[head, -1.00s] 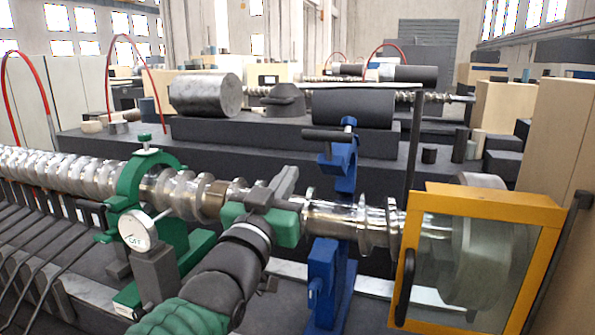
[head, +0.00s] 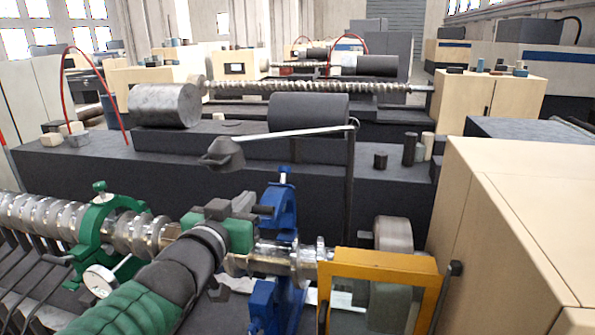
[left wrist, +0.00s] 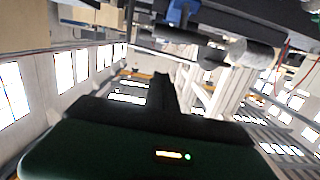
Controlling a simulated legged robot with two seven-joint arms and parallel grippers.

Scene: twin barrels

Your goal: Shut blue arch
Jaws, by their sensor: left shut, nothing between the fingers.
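The blue arch (head: 284,206) stands around or just behind the shiny shaft (head: 275,258), right of centre in the head view, with a knob on top. Its blue lower stand (head: 263,303) is below the shaft. I cannot tell whether the arch's upper part meets the stand. My left gripper (head: 252,212) is shut and empty, just left of the arch above the shaft; whether it touches the arch is unclear. In the left wrist view a blue part (left wrist: 181,12) shows at the top, beyond the dark gripper body. My right gripper is out of view.
A green arch (head: 100,215) with a dial gauge (head: 99,281) stands on the shaft at left. An orange-framed guard (head: 385,262) is close on the right. A pale cabinet (head: 515,215) fills the right side. A dark bench (head: 330,175) with cylinders lies behind.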

